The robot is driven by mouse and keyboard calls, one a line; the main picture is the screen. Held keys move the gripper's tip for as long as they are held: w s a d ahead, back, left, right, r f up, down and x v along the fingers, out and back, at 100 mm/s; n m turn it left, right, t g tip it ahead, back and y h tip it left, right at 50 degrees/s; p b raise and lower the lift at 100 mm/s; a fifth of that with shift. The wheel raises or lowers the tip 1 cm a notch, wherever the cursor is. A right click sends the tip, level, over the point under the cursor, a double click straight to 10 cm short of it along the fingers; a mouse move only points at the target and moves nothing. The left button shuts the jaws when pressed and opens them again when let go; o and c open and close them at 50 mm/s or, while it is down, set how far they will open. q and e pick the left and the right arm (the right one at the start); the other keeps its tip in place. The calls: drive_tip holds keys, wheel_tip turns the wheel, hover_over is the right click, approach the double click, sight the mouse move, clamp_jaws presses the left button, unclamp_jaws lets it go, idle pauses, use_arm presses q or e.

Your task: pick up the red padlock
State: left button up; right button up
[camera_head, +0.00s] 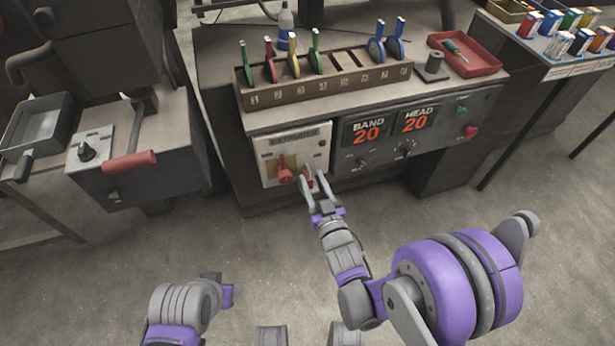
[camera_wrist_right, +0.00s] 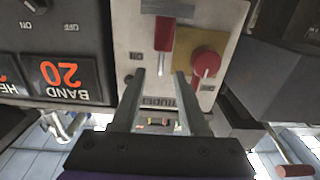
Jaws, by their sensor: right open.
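The red padlock (camera_wrist_right: 164,35) hangs on the pale extruder panel (camera_head: 265,170). In the right wrist view, which is upside down, its red body is above and a silvery part points down between my fingers. In the head view the red padlock (camera_head: 309,178) is small and partly hidden by my right gripper (camera_head: 312,177). That gripper is open, its fingertips in front of the panel, one on each side of the padlock's line. It also shows in the right wrist view (camera_wrist_right: 160,73), with nothing held. My left arm shows at bottom left, but no left fingers are visible.
A red rotary knob (camera_head: 285,174) on a yellow plate sits close beside the padlock. Displays (camera_head: 367,130) are to the right. A wooden rack (camera_head: 325,83) of coloured tags and a red tray (camera_head: 466,54) stand on top. Open floor lies in front.

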sight(308, 168)
drive_tip(key=x, duration=0.4)
drive_tip(key=shift+w+a, duration=0.15)
drive_tip(key=shift+w, duration=0.25)
clamp_jaws()
idle(1.0)
